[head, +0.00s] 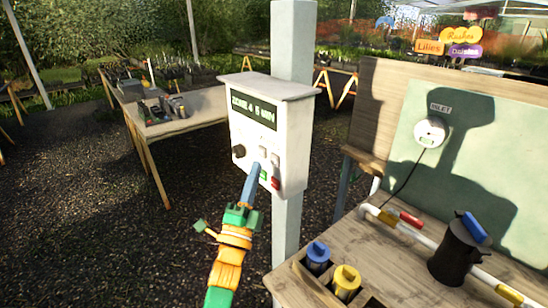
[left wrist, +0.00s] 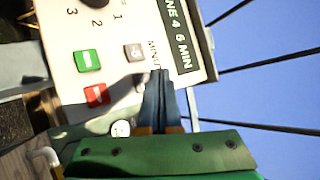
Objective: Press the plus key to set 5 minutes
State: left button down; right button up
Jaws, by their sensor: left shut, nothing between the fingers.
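The white control box (head: 268,135) hangs on a pale post. In the left wrist view its display (left wrist: 181,35) reads "...NE 4 6 MIN", cut off at one end. That view also shows a grey key (left wrist: 135,51) with a small unclear mark beside the "MINUTES" lettering, a green key (left wrist: 88,60) and a red key (left wrist: 97,94). My left gripper (head: 255,168) is shut and empty, its blue fingertips close to the lower front of the box. In the wrist view the fingertips (left wrist: 161,74) cover part of the key area. I cannot tell whether they touch. My right gripper is out of view.
A black dial (head: 239,151) sits on the box's left side. A wooden bench (head: 345,240) at right holds a white pipe (head: 400,225), a dark blue-handled object (head: 460,250), and blue and yellow capped items. Another table (head: 185,115) stands behind left.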

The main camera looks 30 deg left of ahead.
pick_arm(q)
jog(key=s, duration=0.1)
jog(key=s+a, duration=0.1)
jog(key=shift+s+p, duration=0.3)
jog(key=shift+s, duration=0.05)
dwell(0.4)
jog(key=s+d+f+n+g+h, duration=0.1)
jog(key=s+d+f+n+g, duration=0.2)
jog(key=f+g, duration=0.45)
jog(key=s+d+f+n+g+h, duration=0.15)
jog(key=f+n+g, duration=0.35)
jog(key=f, duration=0.6)
jog(key=s+d+f+n+g+h, duration=0.15)
jog(key=s+d+f+g, duration=0.3)
jog(key=s, duration=0.45)
jog(key=s+d+f+n+g+h, duration=0.1)
jog(key=s+d+f+n+g, duration=0.2)
jog(key=s+f, duration=0.35)
jog(key=s+f+g, duration=0.1)
jog(key=s+f, duration=0.2)
jog(key=f, duration=0.5)
jog(key=s+f+g, duration=0.1)
jog(key=s+f, duration=0.1)
jog(key=f, duration=0.6)
jog(key=s+a+f, duration=0.1)
jog(key=s+f, duration=0.8)
jog(key=s, duration=0.3)
jog(key=shift+a+f+m+g, duration=0.2)
jog(key=shift+a+m+g, duration=0.15)
jog(key=shift+a+g, duration=0.05)
